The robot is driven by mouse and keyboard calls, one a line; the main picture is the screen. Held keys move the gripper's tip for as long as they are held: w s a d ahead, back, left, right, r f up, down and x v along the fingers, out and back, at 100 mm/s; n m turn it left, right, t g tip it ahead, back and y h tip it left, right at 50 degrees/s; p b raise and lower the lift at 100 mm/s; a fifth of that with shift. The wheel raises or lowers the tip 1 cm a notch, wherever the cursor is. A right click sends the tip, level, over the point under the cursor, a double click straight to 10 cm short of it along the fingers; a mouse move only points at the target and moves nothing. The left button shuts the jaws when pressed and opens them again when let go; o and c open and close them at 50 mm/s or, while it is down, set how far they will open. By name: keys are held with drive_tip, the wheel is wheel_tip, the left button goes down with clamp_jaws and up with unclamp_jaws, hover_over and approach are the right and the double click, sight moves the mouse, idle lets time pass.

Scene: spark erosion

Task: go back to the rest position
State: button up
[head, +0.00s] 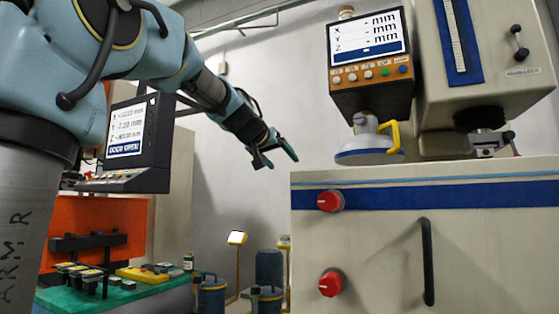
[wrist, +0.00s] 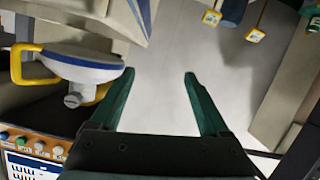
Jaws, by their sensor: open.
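My gripper (head: 279,160) hangs in free air in the middle of the head view, left of the large cream machine cabinet. In the wrist view its two green fingers (wrist: 160,88) are spread apart with nothing between them. Pale floor shows beyond the fingertips. My teal arm reaches across the upper left of the head view.
The cream cabinet (head: 372,230) with red knobs fills the right. On it sits a white-and-blue round part with a yellow handle (head: 393,137), below a readout box (head: 370,65). A green-topped bench (head: 150,291) stands lower left. Blue canisters (head: 268,268) stand on the floor behind.

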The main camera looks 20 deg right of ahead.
drive_tip(key=a+f+n+g+y, duration=0.1)
drive_tip(key=a+f+y, duration=0.1)
drive_tip(key=a+f, duration=0.5)
drive_tip(key=a+f+n+g+y+p, duration=0.1)
drive_tip(key=a+f+y, duration=0.15)
drive_tip(key=f, duration=0.75)
drive_tip(key=a+f+n+g+y, duration=0.1)
drive_tip(key=a+f+y, duration=0.1)
drive_tip(key=a+f, duration=0.5)
drive_tip(key=s+a+f+n+g+y, duration=0.1)
drive_tip(key=s+a+f+g+y, duration=0.1)
drive_tip(key=s+a+f, duration=0.5)
drive_tip(key=s+a+f+n+g+y+p, duration=0.1)
drive_tip(key=s+a+f+g, duration=0.2)
drive_tip(key=s+a+f, duration=0.4)
drive_tip(key=s+f, duration=0.5)
drive_tip(key=f, duration=0.4)
drive_tip(key=shift+s+a+g+y+p, duration=0.15)
drive_tip(key=shift+a+g+y+p, duration=0.15)
drive_tip(key=shift+a+g+y, duration=0.1)
